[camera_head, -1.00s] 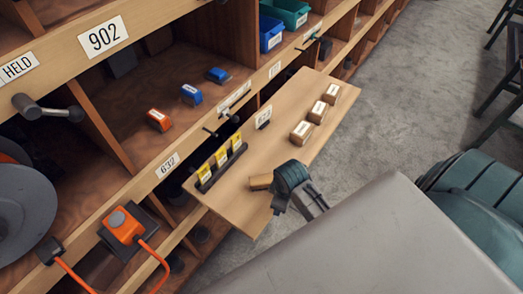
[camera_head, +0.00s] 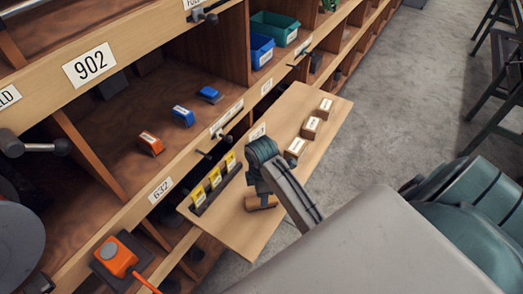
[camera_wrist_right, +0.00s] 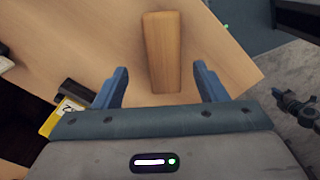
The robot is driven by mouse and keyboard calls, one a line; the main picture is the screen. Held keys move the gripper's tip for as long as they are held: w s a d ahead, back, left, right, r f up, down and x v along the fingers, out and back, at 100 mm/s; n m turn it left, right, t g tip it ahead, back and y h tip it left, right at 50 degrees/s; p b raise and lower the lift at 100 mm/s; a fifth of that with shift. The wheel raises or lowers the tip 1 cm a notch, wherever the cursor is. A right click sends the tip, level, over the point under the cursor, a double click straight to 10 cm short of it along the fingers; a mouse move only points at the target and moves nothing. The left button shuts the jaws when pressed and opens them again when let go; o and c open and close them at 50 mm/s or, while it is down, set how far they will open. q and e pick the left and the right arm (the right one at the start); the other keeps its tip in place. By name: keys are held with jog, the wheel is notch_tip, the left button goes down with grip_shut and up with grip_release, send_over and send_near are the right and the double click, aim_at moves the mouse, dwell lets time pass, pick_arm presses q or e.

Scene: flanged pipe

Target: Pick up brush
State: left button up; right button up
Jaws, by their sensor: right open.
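A plain wooden bar (camera_head: 261,203), the only thing here that could be the brush, lies on the pull-out board. No bristles show. In the right wrist view the bar (camera_wrist_right: 162,50) lies lengthwise ahead of my right gripper (camera_wrist_right: 160,76). The two blue fingers are apart, one on each side of the bar's near end, with gaps on both sides. The gripper is empty. In the head view my right gripper (camera_head: 258,182) is just above the bar and partly covers it. My left gripper is out of view.
The board (camera_head: 240,232) carries a dark rack with yellow-labelled pieces (camera_head: 214,178) on the left and three labelled wooden blocks (camera_head: 311,127) on the right. Shelves stand behind, with an orange box (camera_head: 150,143) and blue boxes (camera_head: 182,115). Grey floor (camera_head: 390,90) lies right.

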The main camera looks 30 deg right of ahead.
jog(key=f+p, duration=0.1)
jog(key=f, duration=0.2)
jog(key=f+p, duration=0.1)
jog(key=f, duration=0.1)
jog(key=shift+s+a+p, duration=0.1)
jog(key=shift+s+p, duration=0.15)
jog(key=shift+p, duration=0.05)
jog(key=shift+f, duration=0.3)
jog(key=c, duration=1.3)
jog(key=shift+o, duration=0.2)
jog(key=shift+r, duration=0.1)
